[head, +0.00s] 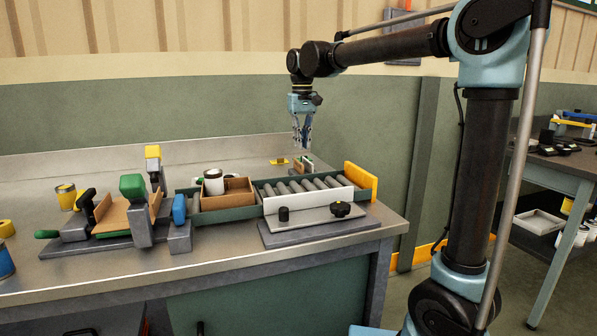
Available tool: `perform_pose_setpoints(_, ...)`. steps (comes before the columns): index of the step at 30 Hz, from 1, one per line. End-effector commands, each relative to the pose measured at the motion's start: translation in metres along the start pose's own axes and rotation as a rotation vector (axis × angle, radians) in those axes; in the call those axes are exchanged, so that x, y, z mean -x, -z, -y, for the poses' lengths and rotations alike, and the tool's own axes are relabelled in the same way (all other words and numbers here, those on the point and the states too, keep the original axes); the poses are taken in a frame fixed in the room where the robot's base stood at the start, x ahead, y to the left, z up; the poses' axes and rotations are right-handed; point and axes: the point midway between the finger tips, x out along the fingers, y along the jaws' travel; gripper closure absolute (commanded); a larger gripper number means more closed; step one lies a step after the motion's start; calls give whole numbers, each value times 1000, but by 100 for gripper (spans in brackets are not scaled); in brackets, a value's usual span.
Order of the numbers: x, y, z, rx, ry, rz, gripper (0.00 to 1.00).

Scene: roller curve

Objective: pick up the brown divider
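My gripper (301,145) points straight down above the back of the bench, behind the roller track. Its fingers are small in the head view, and I cannot tell how far apart they are. Just below the fingertips stands a small upright piece with a brown face (298,166), which looks like the brown divider. Dark and green upright parts stand right beside it. The rollers in front hide its foot. I cannot tell whether the fingers touch it; no thing is clearly held.
A roller track (307,186) with a yellow end plate (361,181) lies in front of the gripper. A clamp fixture with a brown board (112,217) stands further left. The bench's front right is bare.

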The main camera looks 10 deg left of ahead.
Motion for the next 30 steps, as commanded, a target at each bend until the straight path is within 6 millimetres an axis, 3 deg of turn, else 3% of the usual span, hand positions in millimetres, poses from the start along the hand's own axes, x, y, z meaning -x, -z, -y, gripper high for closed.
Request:
perform_pose_setpoints(6,-31,0,0,0,0,0,91)
perform_pose_setpoints(14,-46,0,0,0,0,0,91)
perform_pose_setpoints(22,-81,-2,2,0,0,0,91)
perform_pose_setpoints(30,-91,-2,2,0,0,0,91)
